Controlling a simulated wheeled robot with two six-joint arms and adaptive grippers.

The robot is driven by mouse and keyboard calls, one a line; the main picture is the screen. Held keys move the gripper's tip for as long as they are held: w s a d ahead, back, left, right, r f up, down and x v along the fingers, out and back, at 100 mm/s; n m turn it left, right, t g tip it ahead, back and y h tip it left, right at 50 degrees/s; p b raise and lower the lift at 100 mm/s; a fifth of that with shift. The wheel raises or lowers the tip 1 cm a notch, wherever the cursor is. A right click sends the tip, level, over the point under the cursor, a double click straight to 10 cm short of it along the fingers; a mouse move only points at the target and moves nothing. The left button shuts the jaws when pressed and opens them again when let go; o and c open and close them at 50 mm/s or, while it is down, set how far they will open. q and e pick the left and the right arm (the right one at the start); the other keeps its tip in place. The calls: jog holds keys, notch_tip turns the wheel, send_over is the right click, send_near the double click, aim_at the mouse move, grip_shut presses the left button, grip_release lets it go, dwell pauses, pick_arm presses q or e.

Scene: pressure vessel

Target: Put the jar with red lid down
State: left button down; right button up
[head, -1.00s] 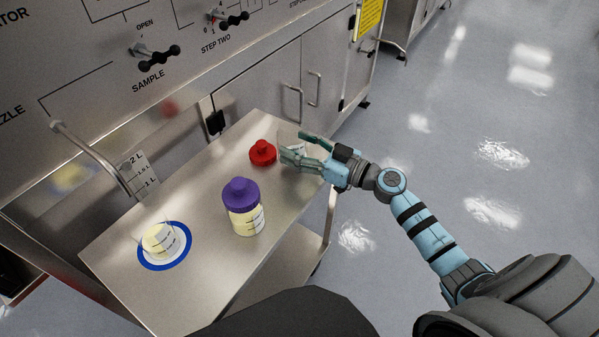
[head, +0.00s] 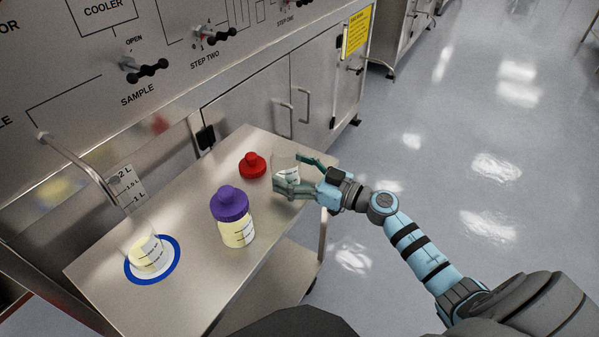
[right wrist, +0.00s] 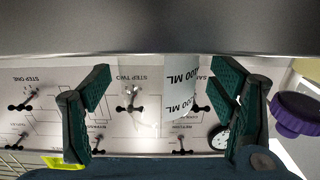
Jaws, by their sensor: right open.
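A clear jar (head: 286,163) without a lid stands upright on the steel cart top, near its far right end. The red lid (head: 252,165) sits on the cart just left of it, apart from the jar. My right gripper (head: 289,173) is open, with its fingers on either side of the jar. In the right wrist view, the jar's label with ML marks (right wrist: 181,88) shows between the spread fingers (right wrist: 163,72). Contact between fingers and jar cannot be told. My left gripper is not in view.
A jar with a purple lid (head: 231,215) stands mid-cart. A beaker of pale liquid (head: 147,254) stands on a blue-ringed disc (head: 172,268) below a bent metal pipe (head: 82,168). The steel cart (head: 200,190) has clear space between them. A valve panel (head: 110,75) rises behind.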

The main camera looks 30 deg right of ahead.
jog(key=shift+s+d, duration=0.2)
jog(key=shift+s, duration=0.15)
jog(key=v, duration=1.1)
jog(key=shift+s+d, duration=0.15)
